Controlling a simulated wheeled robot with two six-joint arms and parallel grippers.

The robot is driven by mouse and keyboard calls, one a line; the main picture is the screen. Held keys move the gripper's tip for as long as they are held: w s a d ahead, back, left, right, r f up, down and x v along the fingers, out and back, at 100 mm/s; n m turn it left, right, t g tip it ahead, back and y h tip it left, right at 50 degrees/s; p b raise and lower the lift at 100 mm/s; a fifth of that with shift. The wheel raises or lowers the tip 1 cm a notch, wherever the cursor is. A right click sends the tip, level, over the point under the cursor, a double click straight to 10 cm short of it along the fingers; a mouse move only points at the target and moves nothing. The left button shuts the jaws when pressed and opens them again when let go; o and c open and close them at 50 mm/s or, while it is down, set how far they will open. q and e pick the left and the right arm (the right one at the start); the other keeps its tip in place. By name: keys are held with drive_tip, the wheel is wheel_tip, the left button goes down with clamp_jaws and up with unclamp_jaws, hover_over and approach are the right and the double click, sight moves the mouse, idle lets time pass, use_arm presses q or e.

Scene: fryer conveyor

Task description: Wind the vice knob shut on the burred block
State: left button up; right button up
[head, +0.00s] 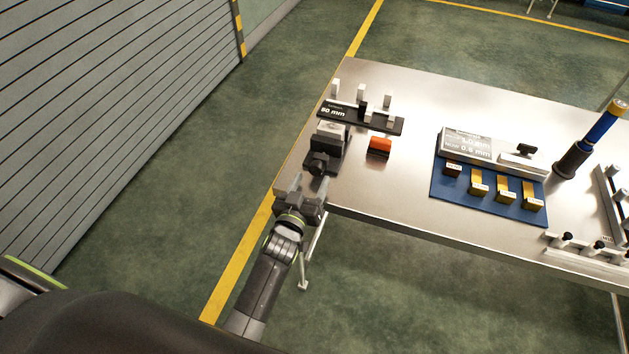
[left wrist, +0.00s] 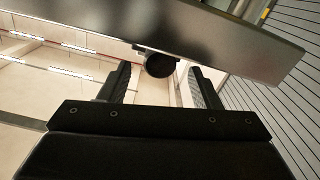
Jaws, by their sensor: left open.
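The dark vice (head: 326,150) stands at the left end of the steel table. Its black round knob (head: 319,162) faces the near edge. A pale block (head: 332,130) shows at the far side of the vice; any burr is too small to see, and I cannot tell how tightly it is held. My left gripper (head: 309,187) is open and empty, just short of the knob and apart from it. In the left wrist view the knob (left wrist: 159,65) appears between the two spread fingers, beyond their tips. My right gripper is out of view.
A black rack marked 50 mm (head: 360,119) stands behind the vice, and an orange block (head: 379,146) lies to its right. A blue mat (head: 487,187) with several small blocks and a dark-blue cylinder (head: 590,145) are farther right. The table's near edge (head: 385,222) runs close to my gripper.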

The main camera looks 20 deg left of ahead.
sight(315, 172)
use_arm(q)
drive_tip(key=shift+w+f+b, duration=0.15)
drive_tip(key=shift+w+b, duration=0.4)
drive_tip(key=shift+w, duration=1.15)
drive_tip(key=shift+c, duration=0.3)
drive_tip(key=c, duration=0.9)
drive_tip(key=shift+m, duration=0.4)
drive_tip(key=m, duration=0.3)
drive_tip(key=shift+m, duration=1.8)
